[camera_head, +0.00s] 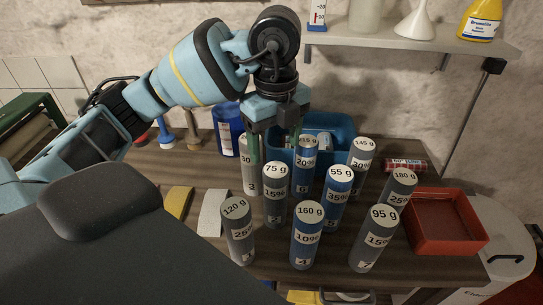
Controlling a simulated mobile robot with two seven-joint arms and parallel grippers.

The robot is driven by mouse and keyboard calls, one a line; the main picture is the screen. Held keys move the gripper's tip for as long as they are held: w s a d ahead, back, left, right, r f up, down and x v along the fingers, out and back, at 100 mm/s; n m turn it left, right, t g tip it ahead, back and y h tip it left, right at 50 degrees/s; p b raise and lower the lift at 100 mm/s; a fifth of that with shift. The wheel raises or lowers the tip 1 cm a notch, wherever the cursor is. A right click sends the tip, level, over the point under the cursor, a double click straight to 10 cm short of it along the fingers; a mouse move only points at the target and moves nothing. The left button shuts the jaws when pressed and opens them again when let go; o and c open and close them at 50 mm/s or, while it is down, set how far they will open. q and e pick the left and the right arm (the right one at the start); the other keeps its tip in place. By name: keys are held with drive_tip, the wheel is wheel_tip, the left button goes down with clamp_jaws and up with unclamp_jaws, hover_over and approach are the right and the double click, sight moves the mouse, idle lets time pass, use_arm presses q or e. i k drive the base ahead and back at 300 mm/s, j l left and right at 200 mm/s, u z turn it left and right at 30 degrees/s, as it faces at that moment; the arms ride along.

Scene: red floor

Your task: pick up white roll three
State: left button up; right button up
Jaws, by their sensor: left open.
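Several upright labelled rolls, some grey-white and some blue, stand on the wooden table. The grey-white roll marked 3 (249,178) stands at the back left of the group; part of its top label is hidden by my left gripper. My left gripper (275,145) points down over the back of the group with its fingers apart. Its left finger is in front of or beside the top of roll three; I cannot tell if they touch. The grey-white roll marked 2 (275,205) and a blue roll marked 20% (305,170) stand close by. My right gripper is out of view.
A blue bin (340,128) stands behind the rolls and a blue can (228,135) behind left. A red tray (445,243) is at the right, with a red roll (406,165) behind it. A shelf (400,38) with bottles and a funnel is above.

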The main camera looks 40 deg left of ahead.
sight(252, 173)
drive_tip(key=u, duration=1.25)
